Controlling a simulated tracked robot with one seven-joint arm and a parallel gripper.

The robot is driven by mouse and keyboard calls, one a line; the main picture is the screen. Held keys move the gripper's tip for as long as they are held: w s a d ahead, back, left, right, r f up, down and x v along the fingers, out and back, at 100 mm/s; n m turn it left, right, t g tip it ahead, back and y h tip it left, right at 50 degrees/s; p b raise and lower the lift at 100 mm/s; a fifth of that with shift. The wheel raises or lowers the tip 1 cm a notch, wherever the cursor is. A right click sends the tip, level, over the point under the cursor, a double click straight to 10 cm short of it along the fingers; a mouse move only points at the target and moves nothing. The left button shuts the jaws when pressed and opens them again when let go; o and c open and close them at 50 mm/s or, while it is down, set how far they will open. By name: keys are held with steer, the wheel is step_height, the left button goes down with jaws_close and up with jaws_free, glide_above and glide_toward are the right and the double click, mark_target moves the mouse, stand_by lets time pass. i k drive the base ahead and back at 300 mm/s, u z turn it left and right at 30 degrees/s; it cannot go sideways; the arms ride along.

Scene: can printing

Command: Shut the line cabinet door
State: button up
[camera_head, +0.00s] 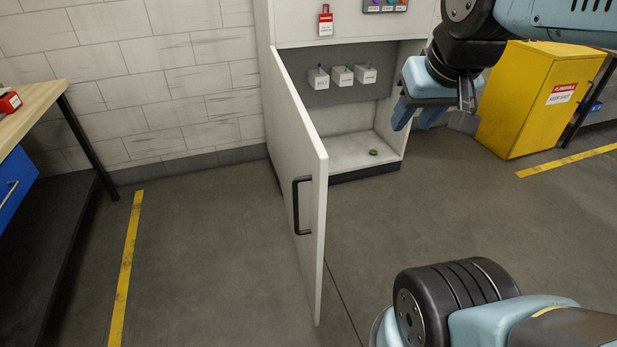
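The line cabinet (353,149) is white and stands against the wall at the top centre. Its door (298,150) is hinged on the left and stands wide open, swung out toward me. A black bar handle (302,205) is on the door's outer face. Inside are several small grey switch boxes (342,75) on a grey panel and a small green object (374,153) on the floor of the cabinet. My gripper (440,122) is to the right of the open door, near the cabinet's right side, apart from the door and handle. Its fingers are partly seen, and their opening is unclear.
A yellow cabinet (530,98) stands at the right. A wooden-topped workbench (30,115) is at the left edge. Yellow floor lines (127,265) run at left and right. The grey floor around the door is clear. My arm fills the lower right.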

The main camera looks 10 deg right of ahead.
mark_target(303, 160)
steer(key=u, duration=0.8)
steer(key=i, duration=0.1)
steer(key=z, duration=2.6)
steer(key=k, duration=1.05)
steer(key=u, duration=1.6)
steer(key=i, duration=1)
steer(key=u, duration=0.05)
